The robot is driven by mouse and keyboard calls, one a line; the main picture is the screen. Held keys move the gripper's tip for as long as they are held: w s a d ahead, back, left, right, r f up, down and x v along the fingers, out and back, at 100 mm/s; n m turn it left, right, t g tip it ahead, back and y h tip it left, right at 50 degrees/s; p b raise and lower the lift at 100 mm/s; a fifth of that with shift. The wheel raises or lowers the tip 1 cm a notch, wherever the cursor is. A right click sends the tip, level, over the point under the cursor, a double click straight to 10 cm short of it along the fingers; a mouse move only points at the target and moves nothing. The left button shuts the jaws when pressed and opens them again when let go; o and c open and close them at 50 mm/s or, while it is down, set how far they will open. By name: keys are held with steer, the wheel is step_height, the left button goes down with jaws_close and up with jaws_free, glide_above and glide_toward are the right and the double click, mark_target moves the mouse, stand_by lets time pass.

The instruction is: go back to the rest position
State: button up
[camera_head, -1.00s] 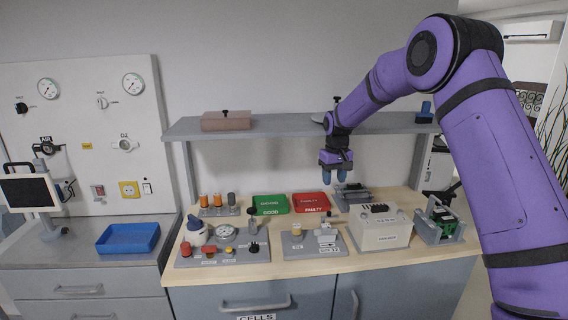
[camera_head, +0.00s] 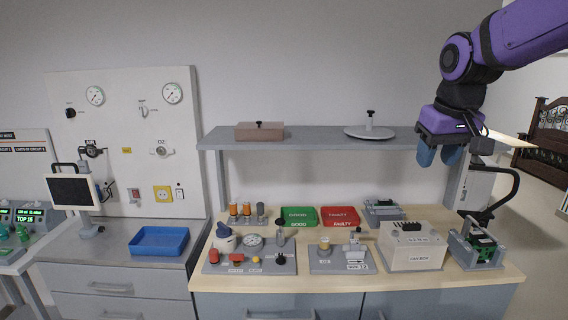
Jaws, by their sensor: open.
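My gripper (camera_head: 439,155) hangs in the air at the upper right of the head view, in front of the shelf's right end. Its two blue fingertips point down and stand apart, with nothing between them. My purple arm reaches in from the top right corner. The wooden bench (camera_head: 330,284) with its equipment lies below, well clear of the fingers.
The shelf (camera_head: 300,137) carries a pinkish box (camera_head: 259,131) and a round lidded plate (camera_head: 369,131). On the bench stand a green tray (camera_head: 299,215), a red tray (camera_head: 341,215) and a white box (camera_head: 412,250). A blue tray (camera_head: 158,241) sits on the left cabinet.

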steer(key=s+d+f+m+t, duration=0.1)
steer(key=s+f+t, duration=0.1)
steer(key=s, duration=1.9)
steer(key=shift+d+f, duration=0.2)
